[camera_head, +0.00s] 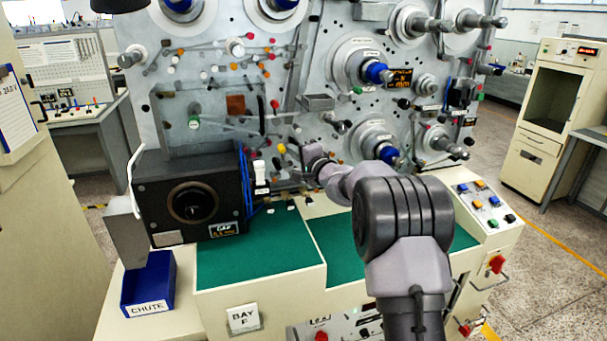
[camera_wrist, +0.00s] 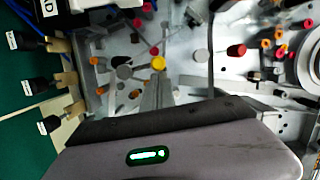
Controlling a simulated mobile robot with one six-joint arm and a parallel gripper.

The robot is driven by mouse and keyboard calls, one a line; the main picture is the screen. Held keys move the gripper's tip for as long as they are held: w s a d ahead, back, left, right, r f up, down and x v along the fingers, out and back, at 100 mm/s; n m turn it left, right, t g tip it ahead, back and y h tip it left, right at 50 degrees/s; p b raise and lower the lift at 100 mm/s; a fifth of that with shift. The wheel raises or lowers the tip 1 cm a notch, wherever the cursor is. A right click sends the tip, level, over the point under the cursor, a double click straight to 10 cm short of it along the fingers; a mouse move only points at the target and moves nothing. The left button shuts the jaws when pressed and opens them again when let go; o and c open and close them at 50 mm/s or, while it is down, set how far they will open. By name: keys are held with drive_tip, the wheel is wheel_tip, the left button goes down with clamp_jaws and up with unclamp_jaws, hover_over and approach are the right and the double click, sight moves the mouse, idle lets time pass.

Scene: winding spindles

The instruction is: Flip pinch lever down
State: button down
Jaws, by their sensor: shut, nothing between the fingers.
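The machine's grey panel (camera_head: 215,95) carries several levers and pins with coloured knobs. I cannot tell which one is the pinch lever. In the wrist view a yellow knob (camera_wrist: 158,63) sits just beyond the tips of my gripper (camera_wrist: 156,85), and a red knob (camera_wrist: 236,50) is to its right. I cannot tell whether the fingertips touch the yellow knob. My gripper is shut and empty, pointing at the panel. In the head view my wrist and arm are in front of the lower panel and hide part of it; the fingers are hard to make out.
Black fittings with brass ends and white labels (camera_wrist: 60,82) stand left of my gripper in the wrist view. A black gauge box (camera_head: 190,205) and blue chute bin (camera_head: 150,285) are at the left. Green mats (camera_head: 250,255) cover the ledge. Blue-cored spindles (camera_head: 377,73) project at right.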

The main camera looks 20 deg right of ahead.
drive_tip(key=shift+a+r+n+b, duration=0.1)
drive_tip(key=shift+a+n+b, duration=0.55)
drive_tip(key=shift+n+b, duration=0.95)
drive_tip(key=shift+r+m+b, duration=0.1)
drive_tip(key=shift+m+b, duration=0.3)
drive_tip(key=shift+b, duration=0.05)
